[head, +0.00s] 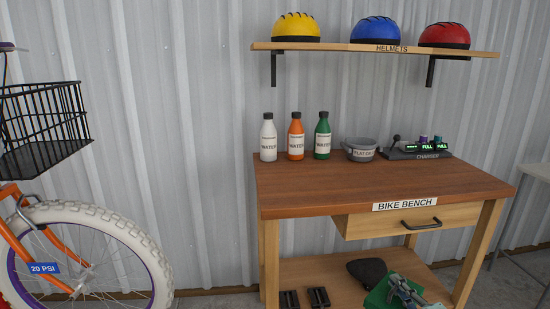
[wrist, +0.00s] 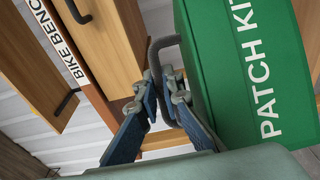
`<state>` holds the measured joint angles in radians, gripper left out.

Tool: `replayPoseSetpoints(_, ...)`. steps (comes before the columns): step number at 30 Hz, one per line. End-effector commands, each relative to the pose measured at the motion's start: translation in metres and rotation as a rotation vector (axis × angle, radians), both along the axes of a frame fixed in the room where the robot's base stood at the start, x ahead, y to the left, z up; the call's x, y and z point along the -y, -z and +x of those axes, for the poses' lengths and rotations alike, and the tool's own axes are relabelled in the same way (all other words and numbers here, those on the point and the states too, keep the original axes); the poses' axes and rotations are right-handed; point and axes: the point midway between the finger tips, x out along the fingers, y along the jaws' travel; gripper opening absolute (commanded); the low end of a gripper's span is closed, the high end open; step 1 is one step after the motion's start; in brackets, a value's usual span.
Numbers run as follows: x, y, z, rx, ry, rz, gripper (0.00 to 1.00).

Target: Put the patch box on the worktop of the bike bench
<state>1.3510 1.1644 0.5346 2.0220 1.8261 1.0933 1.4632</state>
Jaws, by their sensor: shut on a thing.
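The patch box, green with white "PATCH KIT" lettering, fills the right of the wrist view (wrist: 235,70). It has a dark grey handle (wrist: 154,52). My gripper (wrist: 163,88) is shut on this handle, its blue-grey fingers on either side. In the head view the box (head: 377,299) and my gripper (head: 398,287) show at the bottom edge, in front of the lower shelf and below the drawer. Whether the box touches the shelf cannot be told. The bike bench's brown wooden worktop (head: 340,181) is above them, with its front and middle bare.
The drawer handle (head: 421,225) sticks out. A dark saddle-like item (head: 366,271) and two pedals (head: 318,297) lie on the lower shelf.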

Motion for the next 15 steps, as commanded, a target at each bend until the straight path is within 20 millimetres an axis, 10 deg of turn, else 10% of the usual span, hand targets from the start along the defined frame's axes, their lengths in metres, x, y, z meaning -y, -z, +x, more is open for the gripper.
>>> replayPoseSetpoints(9,-0.142,-0.075,-0.013,0.0,-0.438,-0.004,0.0)
replayPoseSetpoints(15,-0.199,-0.095,-0.035,0.0,-0.615,0.0,0.0)
